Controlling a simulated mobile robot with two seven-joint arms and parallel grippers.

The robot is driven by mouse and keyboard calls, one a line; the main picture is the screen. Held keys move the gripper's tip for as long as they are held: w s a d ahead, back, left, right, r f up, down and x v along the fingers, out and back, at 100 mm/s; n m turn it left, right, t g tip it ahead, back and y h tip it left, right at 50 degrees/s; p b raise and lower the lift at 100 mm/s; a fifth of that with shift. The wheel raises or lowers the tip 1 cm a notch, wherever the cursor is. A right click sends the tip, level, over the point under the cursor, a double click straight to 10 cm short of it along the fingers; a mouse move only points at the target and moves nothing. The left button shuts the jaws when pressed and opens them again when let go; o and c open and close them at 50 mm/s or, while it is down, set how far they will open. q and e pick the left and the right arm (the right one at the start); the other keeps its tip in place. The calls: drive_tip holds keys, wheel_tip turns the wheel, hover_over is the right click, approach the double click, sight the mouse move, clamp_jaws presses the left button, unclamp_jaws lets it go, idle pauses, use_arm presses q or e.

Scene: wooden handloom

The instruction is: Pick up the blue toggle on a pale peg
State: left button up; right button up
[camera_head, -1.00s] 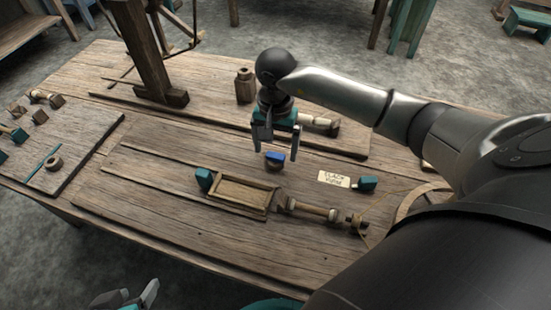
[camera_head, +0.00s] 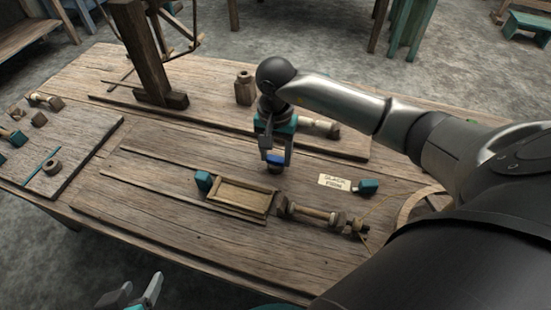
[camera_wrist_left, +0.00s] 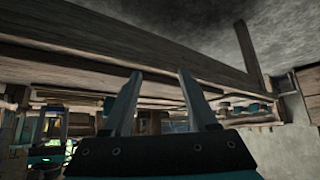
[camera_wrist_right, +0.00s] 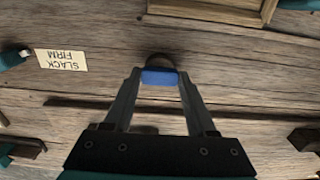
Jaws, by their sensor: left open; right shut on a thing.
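The blue toggle (camera_head: 275,159) sits on its peg on the wooden loom table, right of the small wooden tray. My right gripper (camera_head: 275,157) points down over it with its fingers shut on the toggle. In the right wrist view the blue toggle (camera_wrist_right: 160,77) lies between the two fingertips, with a round wooden part showing just beyond it. Most of the peg is hidden. My left gripper (camera_head: 136,297) is open and empty at the bottom edge of the head view, apart from the table. In its own view its fingers (camera_wrist_left: 160,78) are spread before the table's side.
A spool-like rod (camera_head: 312,214) lies in front. A wooden post (camera_head: 148,55) stands behind left.

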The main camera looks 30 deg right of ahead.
clamp_jaws()
drive_tip(key=shift+r, duration=0.2)
